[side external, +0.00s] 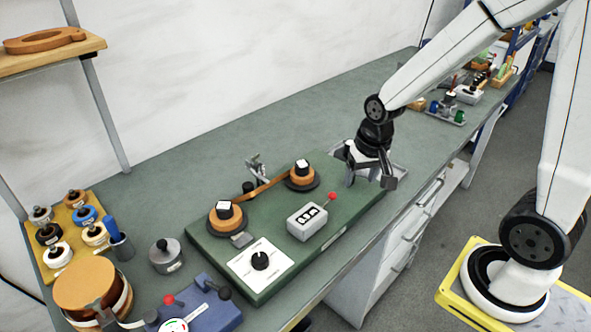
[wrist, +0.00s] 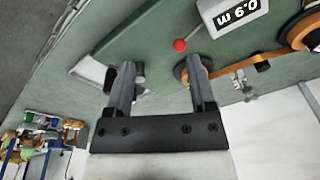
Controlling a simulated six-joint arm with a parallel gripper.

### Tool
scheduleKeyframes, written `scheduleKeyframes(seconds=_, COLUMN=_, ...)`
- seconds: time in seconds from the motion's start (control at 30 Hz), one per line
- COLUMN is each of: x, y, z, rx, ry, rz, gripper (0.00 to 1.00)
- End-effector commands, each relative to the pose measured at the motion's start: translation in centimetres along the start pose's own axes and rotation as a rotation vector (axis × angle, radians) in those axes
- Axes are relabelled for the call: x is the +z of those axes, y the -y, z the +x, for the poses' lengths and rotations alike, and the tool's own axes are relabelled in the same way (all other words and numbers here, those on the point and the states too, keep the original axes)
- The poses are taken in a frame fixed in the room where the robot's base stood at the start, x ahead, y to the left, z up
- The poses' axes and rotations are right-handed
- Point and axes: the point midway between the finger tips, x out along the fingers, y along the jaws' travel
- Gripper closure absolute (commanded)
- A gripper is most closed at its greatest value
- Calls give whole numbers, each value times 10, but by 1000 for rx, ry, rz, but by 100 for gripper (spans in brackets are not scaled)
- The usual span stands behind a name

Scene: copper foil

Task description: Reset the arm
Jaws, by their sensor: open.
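My gripper (side external: 372,172) hangs above the right end of the green board (side external: 345,215). In the wrist view my gripper (wrist: 160,80) has its two fingers apart with nothing between them. On the board, a copper strip (side external: 262,191) runs between two orange spools (side external: 226,215) (side external: 302,176) topped with white-capped knobs. A grey counter box (side external: 307,221) with a red-knobbed lever stands in front of the strip; in the wrist view the counter box (wrist: 232,14) reads 0.9 m. A white dial plate (side external: 260,265) with a black knob lies at the board's front left.
A grey tray (side external: 398,170) lies by the board's right end, partly hidden behind my gripper. A yellow rack of spools (side external: 72,235), a large copper roll (side external: 90,287), a grey weight (side external: 166,257) and a blue device (side external: 200,305) crowd the left. The bench behind the board is mostly clear.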

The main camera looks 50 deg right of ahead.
Motion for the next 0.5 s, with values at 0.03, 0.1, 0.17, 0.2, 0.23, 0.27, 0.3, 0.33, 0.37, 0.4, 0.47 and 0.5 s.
scheduleKeyframes(seconds=0.03, x=12, y=6, z=0, rx=-9, ry=-11, rz=-93, gripper=29)
scheduleKeyframes(seconds=0.1, x=25, y=13, z=0, rx=-20, ry=-27, rz=-215, gripper=29)
scheduleKeyframes(seconds=0.17, x=35, y=17, z=0, rx=-28, ry=-39, rz=-304, gripper=29)
scheduleKeyframes(seconds=0.2, x=41, y=19, z=0, rx=-32, ry=-47, rz=-355, gripper=29)
scheduleKeyframes(seconds=0.23, x=44, y=20, z=0, rx=-34, ry=-51, rz=-387, gripper=29)
scheduleKeyframes(seconds=0.27, x=47, y=21, z=0, rx=-36, ry=-56, rz=-416, gripper=29)
scheduleKeyframes(seconds=0.3, x=51, y=22, z=0, rx=-39, ry=-61, rz=-449, gripper=29)
scheduleKeyframes(seconds=0.33, x=53, y=23, z=0, rx=-40, ry=-64, rz=-466, gripper=29)
scheduleKeyframes(seconds=0.37, x=54, y=23, z=0, rx=-41, ry=-66, rz=-482, gripper=29)
scheduleKeyframes(seconds=0.4, x=56, y=24, z=0, rx=-42, ry=-67, rz=-495, gripper=29)
scheduleKeyframes(seconds=0.47, x=57, y=24, z=1, rx=-42, ry=-69, rz=-506, gripper=29)
scheduleKeyframes(seconds=0.5, x=57, y=24, z=1, rx=-43, ry=-70, rz=-509, gripper=29)
